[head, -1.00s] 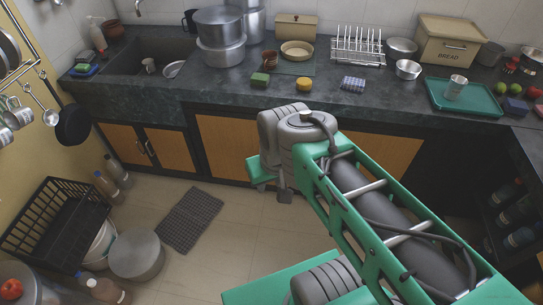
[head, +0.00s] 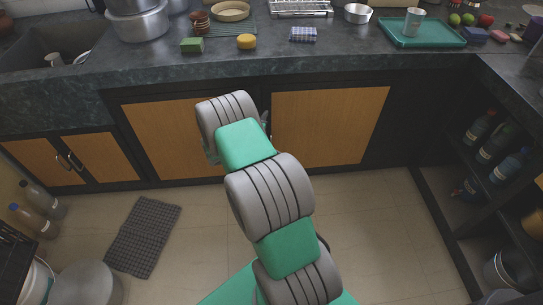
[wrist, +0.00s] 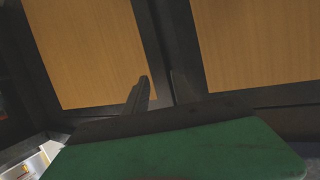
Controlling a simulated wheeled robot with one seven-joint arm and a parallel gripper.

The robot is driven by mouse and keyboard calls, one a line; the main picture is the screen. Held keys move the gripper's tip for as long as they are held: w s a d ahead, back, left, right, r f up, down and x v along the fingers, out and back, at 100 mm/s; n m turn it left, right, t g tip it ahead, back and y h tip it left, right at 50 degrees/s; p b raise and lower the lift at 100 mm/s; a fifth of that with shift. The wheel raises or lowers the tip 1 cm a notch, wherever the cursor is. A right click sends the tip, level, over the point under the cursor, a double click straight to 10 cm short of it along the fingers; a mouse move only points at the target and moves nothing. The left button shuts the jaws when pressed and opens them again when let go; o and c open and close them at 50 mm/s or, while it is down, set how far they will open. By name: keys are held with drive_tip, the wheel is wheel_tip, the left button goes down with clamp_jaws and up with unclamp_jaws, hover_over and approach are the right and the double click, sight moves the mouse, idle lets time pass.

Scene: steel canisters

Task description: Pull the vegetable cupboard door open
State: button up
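Two wooden cupboard doors in dark frames face me under the counter: a left door (head: 160,140) and a right door (head: 328,125). I cannot tell which one is the vegetable cupboard door. Both look shut. In the head view my arm reaches forward and hides part of the left door. In the wrist view my gripper (wrist: 140,94) is close to the dark upright strip between two wooden panels, a left panel (wrist: 90,50) and a right panel (wrist: 260,40).
A dark counter (head: 270,62) runs above the doors. Open shelves with bottles (head: 497,143) stand at the right. A grey mat (head: 143,237), a large pot (head: 85,285) and bottles (head: 42,200) are on the floor at the left. The floor right of my arm is clear.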

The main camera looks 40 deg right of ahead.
drive_tip(key=s+d+f+n+t+b, duration=0.1)
drive_tip(key=s+f+t+b, duration=0.15)
drive_tip(key=f, duration=0.75)
drive_tip(key=s+f+n+t+b, duration=0.2)
drive_tip(key=s+f+b, duration=0.1)
drive_tip(key=f, duration=0.7)
drive_tip(key=shift+h, duration=0.4)
drive_tip(key=b+x, duration=0.1)
drive_tip(key=x, duration=0.6)
drive_tip(key=shift+w+d, duration=0.1)
drive_tip(key=shift+w, duration=0.25)
drive_tip(key=shift+c, duration=0.3)
clamp_jaws()
